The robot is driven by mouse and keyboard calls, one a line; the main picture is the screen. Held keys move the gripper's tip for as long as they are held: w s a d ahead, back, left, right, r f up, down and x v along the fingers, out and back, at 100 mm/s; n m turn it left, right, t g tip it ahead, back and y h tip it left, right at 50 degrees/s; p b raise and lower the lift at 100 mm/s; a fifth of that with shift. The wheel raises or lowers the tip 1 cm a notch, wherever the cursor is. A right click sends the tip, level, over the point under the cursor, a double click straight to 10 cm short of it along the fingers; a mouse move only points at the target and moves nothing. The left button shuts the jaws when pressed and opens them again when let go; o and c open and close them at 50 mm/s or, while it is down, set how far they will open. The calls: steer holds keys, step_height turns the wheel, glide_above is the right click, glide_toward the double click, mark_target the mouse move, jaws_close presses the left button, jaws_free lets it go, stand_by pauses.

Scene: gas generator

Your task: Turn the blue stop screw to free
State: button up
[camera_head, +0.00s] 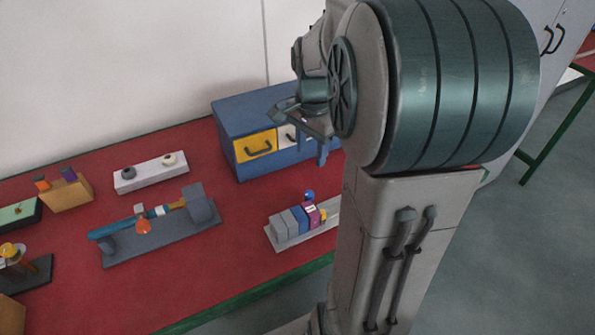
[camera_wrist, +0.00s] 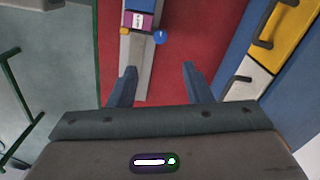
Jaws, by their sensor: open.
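The blue stop screw (camera_head: 309,195) shows as a small round blue knob on the side of a rail device with grey, blue and magenta blocks (camera_head: 291,222). In the wrist view the blue screw (camera_wrist: 160,37) sits beside the magenta block (camera_wrist: 140,21), which bears a white label, at the top centre. My gripper (camera_wrist: 160,68) is open and empty. Its two blue fingers point toward the device, and the screw lies beyond the fingertips, apart from them. In the head view my gripper (camera_head: 303,133) hangs above the table in front of the blue cabinet.
A blue cabinet (camera_head: 230,118) with a yellow drawer (camera_head: 255,146) and a pale drawer stands behind the device. A clamp-like fixture (camera_head: 160,245) and a white block with two knobs (camera_head: 150,174) stand to the left. Red tabletop (camera_head: 235,225) is bare between them.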

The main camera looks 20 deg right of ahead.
mark_target(309, 193)
step_height(309, 193, down, 14)
steer(key=shift+r+b, duration=0.15)
steer(key=shift+b, duration=0.2)
jaws_close()
